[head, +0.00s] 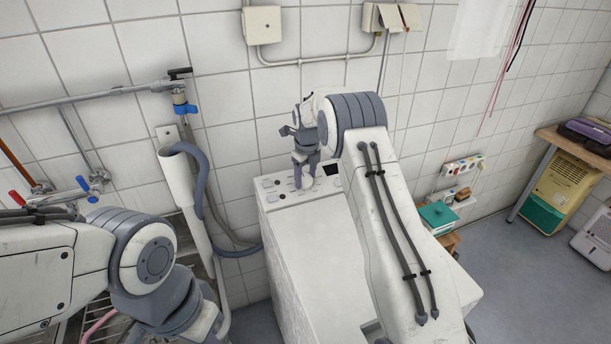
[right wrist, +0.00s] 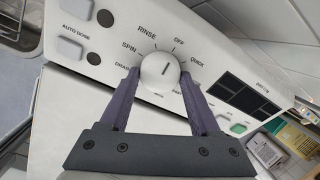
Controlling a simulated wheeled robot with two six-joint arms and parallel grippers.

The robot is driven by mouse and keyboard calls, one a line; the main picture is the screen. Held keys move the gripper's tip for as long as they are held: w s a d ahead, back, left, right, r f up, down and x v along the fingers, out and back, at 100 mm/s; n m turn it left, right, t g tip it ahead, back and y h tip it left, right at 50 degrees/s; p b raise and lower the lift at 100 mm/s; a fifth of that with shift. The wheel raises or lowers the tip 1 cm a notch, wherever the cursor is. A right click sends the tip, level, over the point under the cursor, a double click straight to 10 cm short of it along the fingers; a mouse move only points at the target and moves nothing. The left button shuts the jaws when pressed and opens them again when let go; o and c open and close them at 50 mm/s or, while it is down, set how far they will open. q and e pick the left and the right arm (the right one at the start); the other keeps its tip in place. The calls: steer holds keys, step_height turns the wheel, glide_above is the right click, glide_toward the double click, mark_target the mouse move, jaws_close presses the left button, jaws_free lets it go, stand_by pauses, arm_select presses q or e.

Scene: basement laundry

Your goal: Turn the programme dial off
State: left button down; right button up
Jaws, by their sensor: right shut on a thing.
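The programme dial (right wrist: 158,72) is a round pale knob on the white control panel (right wrist: 90,60). Labels around it include SPIN, RINSE, OFF and QUICK; lower ones are partly hidden by my fingers. A small dark mark shows on its face, but I cannot tell for sure which label it points at. My right gripper (right wrist: 160,80) is shut on the dial, one dark finger on each side. In the head view my right gripper (head: 305,172) reaches down to the panel of the white washing machine (head: 300,240) and hides most of the dial. My left gripper is out of view.
A dark display (right wrist: 244,95) and a green-lit button (right wrist: 238,128) sit right of the dial. A grey hose and white pipe (head: 178,180) stand left of the machine. The tiled wall is close behind. A teal box (head: 437,215) stands at right.

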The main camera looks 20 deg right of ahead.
mark_target(307, 185)
steer(key=shift+m, duration=0.6)
steer(key=o, duration=1.4)
steer(key=shift+c, duration=0.2)
steer(key=shift+r, duration=0.1)
step_height(307, 185, up, 10)
steer(key=s+b, duration=0.1)
steer(key=s, duration=0.1)
steer(key=shift+a+r, duration=0.1)
